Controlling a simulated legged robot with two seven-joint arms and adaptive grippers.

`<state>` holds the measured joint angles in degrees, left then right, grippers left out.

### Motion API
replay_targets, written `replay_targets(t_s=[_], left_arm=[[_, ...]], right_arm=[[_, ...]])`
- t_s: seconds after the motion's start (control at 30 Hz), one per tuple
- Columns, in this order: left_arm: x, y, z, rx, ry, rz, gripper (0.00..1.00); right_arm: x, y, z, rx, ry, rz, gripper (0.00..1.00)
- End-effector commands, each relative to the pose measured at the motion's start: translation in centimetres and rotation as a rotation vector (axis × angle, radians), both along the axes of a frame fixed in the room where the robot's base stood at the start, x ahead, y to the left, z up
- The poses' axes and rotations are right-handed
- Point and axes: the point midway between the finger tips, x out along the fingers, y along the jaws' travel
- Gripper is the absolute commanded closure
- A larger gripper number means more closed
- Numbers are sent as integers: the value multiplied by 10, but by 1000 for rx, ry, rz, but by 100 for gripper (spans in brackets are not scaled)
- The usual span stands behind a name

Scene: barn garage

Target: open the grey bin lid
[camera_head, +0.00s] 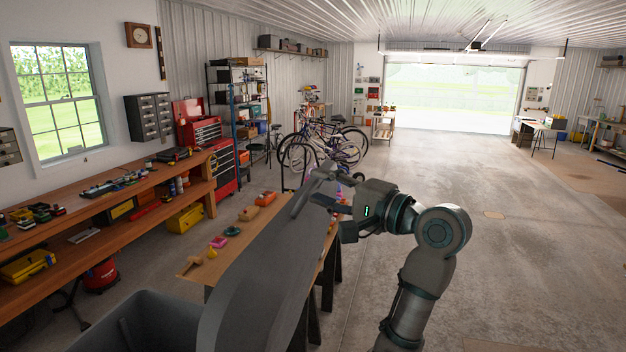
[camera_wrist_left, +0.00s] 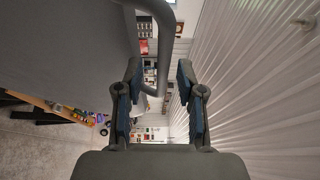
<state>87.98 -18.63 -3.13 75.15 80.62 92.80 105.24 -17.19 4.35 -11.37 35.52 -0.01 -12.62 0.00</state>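The grey bin (camera_head: 150,318) is at the bottom left of the head view, with its inside partly showing. Its grey lid (camera_head: 262,270) stands tilted up, away from the bin's opening. A bar handle (camera_head: 305,192) is at the lid's far end. My left gripper (camera_head: 328,192) is at this handle. In the left wrist view, the lid (camera_wrist_left: 60,45) fills the upper left. The two fingers of my left gripper (camera_wrist_left: 160,75) are spread apart, with the handle (camera_wrist_left: 160,50) passing between or just beyond them; contact cannot be told. My right gripper is not in view.
A table (camera_head: 196,270) with small coloured objects stands behind the lid. A wooden workbench (camera_head: 120,190) with tools runs along the left wall. Bicycles (camera_head: 325,145) and a shelf rack (camera_head: 240,100) are further back. The concrete floor at right is clear.

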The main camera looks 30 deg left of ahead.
Motion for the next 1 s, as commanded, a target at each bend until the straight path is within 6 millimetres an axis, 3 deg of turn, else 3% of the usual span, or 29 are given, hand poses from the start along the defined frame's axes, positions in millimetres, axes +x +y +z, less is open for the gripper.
replay_targets(t_s=[0.2, 0.53, 0.57, 0.7, 1.0], left_arm=[[4, 23, 2, 3, 0, 1, 62], [4, 29, 1, 1, 1, -1, 62], [5, 29, 1, 1, 1, -1, 64], [5, 31, 1, 0, 1, -1, 99], [5, 33, 0, -4, 3, 0, 100]], right_arm=[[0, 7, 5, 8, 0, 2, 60], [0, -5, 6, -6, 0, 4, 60], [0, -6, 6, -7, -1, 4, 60], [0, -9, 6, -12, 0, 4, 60], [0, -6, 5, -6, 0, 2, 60]])
